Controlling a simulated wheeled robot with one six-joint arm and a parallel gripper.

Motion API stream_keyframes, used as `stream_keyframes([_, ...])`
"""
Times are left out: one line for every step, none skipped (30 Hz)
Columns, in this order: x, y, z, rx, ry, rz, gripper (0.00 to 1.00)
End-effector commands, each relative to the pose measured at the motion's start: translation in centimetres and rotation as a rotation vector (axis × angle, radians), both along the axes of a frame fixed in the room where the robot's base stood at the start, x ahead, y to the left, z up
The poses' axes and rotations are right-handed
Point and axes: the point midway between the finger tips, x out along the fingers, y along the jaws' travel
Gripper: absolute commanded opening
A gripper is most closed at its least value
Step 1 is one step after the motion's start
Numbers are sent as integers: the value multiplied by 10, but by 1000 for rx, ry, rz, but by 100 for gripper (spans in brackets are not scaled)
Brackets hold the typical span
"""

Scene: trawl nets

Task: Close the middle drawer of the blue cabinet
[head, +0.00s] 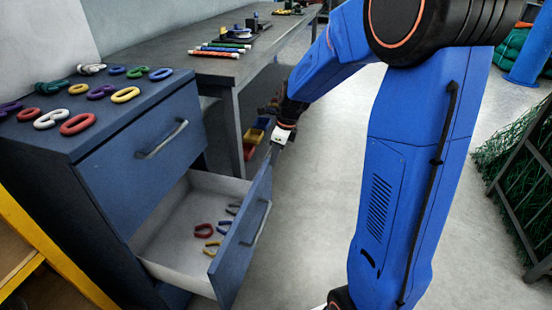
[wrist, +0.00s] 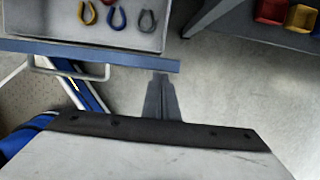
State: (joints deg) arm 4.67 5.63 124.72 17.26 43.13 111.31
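The blue cabinet (head: 100,125) stands at the left in the head view. Its middle drawer (head: 237,245), below the shut top drawer (head: 140,150), is pulled out, with several coloured links lying inside. The drawer has a blue front with a bar handle (head: 256,222). In the wrist view the drawer front (wrist: 120,57) is a blue strip across the top, with its handle (wrist: 68,70) at the left. My gripper (head: 281,142) is at the far upper corner of the drawer front. Its fingers (wrist: 162,85) look closed together and empty, tips at or very near the front's outer face; contact is unclear.
Several coloured links and shackles lie on the cabinet top. A grey workbench (head: 200,62) with tools stands behind, with small coloured bins (head: 256,130) beneath it. A yellow frame (head: 50,250) is at lower left. A green net rack (head: 520,180) stands at right. The floor (head: 310,210) before the drawer is clear.

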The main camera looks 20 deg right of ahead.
Motion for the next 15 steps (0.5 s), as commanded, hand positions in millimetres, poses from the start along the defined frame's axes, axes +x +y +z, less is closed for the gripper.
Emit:
stream_keyframes([3, 4, 0, 1, -1, 1, 0])
stream_keyframes([5, 6, 0, 1, -1, 1, 0])
stream_keyframes([8, 10, 0, 0, -1, 2, 0])
stream_keyframes([10, 14, 0, 0, -1, 3, 0])
stream_keyframes([13, 18, 0, 0, 0, 4, 0])
stream_keyframes([18, 24, 0, 0, 0, 3, 0])
stream_keyframes([22, 29, 0, 0, 0, 4, 0])
stream_keyframes([26, 35, 0, 0, 0, 5, 0])
stream_keyframes([32, 42, -1, -1, 0, 5, 0])
stream_keyframes([37, 48, 0, 0, 0, 5, 0])
stream_keyframes([41, 54, -1, -1, 0, 5, 0])
stream_keyframes([48, 62, -1, -1, 0, 5, 0])
stream_keyframes([53, 69, 0, 0, 0, 5, 0])
stream_keyframes([58, 75, -1, 0, 0, 5, 0])
stream_keyframes([64, 84, -1, 1, 1, 4, 0])
